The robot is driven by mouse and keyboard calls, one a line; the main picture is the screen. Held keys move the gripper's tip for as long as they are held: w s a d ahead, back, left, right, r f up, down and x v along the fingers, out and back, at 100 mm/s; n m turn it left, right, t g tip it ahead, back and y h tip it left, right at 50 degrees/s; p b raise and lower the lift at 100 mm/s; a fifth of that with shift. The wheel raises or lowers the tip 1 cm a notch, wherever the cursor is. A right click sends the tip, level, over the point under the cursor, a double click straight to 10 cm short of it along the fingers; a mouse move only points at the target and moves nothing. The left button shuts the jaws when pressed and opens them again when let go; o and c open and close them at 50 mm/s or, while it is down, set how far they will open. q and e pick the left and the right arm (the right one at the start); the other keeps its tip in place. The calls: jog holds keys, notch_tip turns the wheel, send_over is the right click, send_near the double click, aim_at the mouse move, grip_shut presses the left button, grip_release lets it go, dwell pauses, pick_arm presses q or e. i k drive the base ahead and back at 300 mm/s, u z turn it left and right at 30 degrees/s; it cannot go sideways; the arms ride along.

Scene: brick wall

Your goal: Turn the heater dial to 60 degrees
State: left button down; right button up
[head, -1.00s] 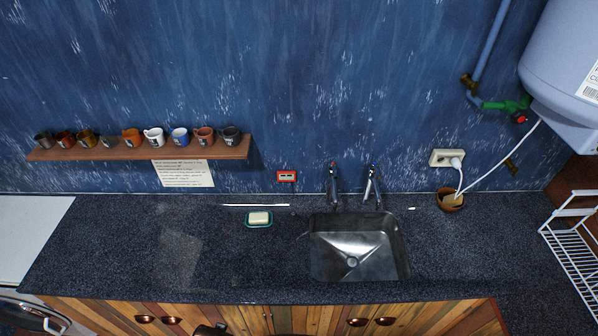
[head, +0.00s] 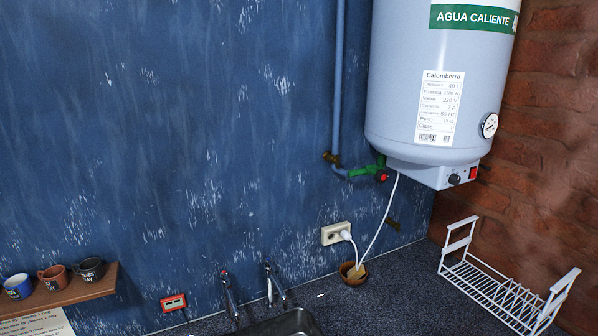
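The water heater (head: 425,85) is a large pale grey-blue cylinder on the wall at the upper right in the head view. A small control box (head: 437,176) is under its base. The box carries a round black dial (head: 454,179) and a red switch (head: 473,173) to the right of it. The dial's markings are too small to read. A round white gauge (head: 489,125) sits on the heater's lower right side. Neither of my grippers is in view.
A white wire rack (head: 505,290) stands on the dark counter below the heater, by the brick wall (head: 550,130). A sink (head: 285,325) and taps (head: 272,283) are at the bottom.

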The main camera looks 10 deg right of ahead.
aim_at(455, 179)
jog(key=z, duration=0.4)
jog(key=k, duration=0.55)
jog(key=z, duration=1)
jog(key=i, duration=0.85)
jog(key=u, duration=0.4)
